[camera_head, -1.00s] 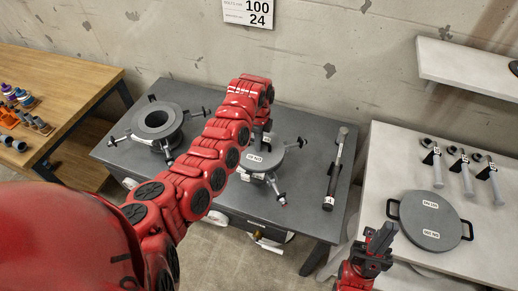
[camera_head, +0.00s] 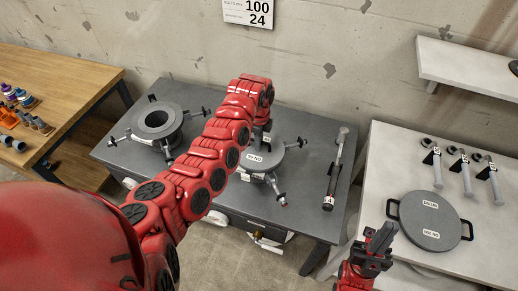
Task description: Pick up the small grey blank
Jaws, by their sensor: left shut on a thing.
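The small grey blank (camera_head: 268,160) is a round disc with a white label, on a stand with several short legs on the dark table. My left arm reaches over it from the left. My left gripper (camera_head: 261,141) is mostly hidden by its own wrist, at the top of the blank and shut on it. The jaws' contact cannot be seen clearly. My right gripper (camera_head: 379,238) is low in the picture, in front of the right bench, with nothing seen in it. Whether its fingers are apart is unclear.
A grey flanged pipe piece (camera_head: 157,121) stands at the table's left. A long-handled tool (camera_head: 335,172) lies at its right. A large grey blank (camera_head: 433,218) with handles and several small tools (camera_head: 463,170) are on the right bench (camera_head: 395,160). A wooden bench (camera_head: 75,75) is left.

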